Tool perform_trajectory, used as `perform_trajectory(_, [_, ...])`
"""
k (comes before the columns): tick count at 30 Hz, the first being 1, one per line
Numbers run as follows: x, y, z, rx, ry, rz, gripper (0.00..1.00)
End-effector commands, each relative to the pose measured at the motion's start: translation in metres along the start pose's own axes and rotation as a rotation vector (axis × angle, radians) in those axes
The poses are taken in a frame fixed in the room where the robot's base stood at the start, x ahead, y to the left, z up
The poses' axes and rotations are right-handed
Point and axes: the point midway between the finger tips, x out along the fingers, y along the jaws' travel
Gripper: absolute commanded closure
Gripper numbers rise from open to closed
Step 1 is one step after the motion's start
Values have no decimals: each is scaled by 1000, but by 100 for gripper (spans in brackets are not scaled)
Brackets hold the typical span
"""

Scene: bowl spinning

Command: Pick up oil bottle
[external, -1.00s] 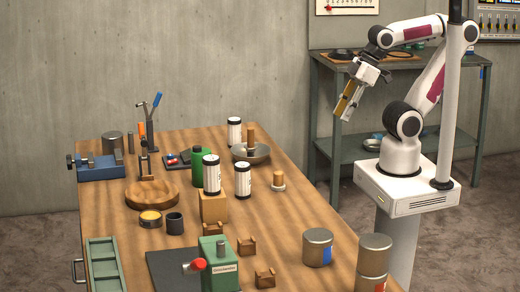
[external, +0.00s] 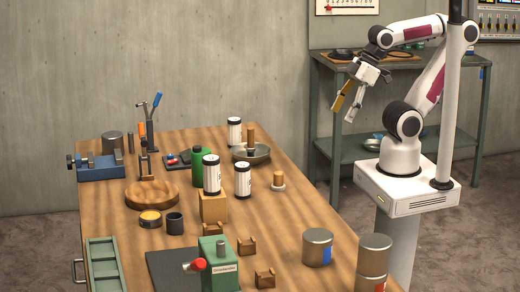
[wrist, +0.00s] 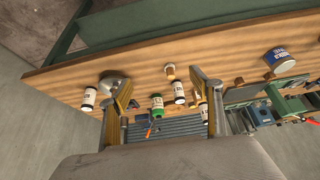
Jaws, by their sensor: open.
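A green bottle (external: 199,168) stands on the wooden workbench, partly hidden by a white labelled container in front of it; no label names it as oil. The green bottle (wrist: 157,102) also shows in the wrist view, between the fingers but well beyond them. White labelled, dark-capped containers stand around it: one on a wooden block (external: 212,177), one to its right (external: 243,181) and one behind (external: 234,132). I cannot tell for sure which is the oil bottle. My gripper (external: 343,115) is open and empty, raised off the bench's right side; its spread fingers (wrist: 157,80) show in the wrist view.
A metal bowl (external: 262,154) with a wooden handle stands near the bench's right edge. A round wooden board (external: 152,195), a blue vise (external: 98,170), a green machine (external: 219,265) and metal cans (external: 317,248) stand around. The bench's front middle is partly clear.

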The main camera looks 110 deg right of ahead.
Motion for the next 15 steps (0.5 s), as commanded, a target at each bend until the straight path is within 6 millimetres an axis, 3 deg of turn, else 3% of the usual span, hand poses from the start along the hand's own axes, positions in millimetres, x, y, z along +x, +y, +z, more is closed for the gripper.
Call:
perform_trajectory(8, [7,6,-17,5,29,18,36])
perform_trajectory(15, [27,25,-64,6,118,68,36])
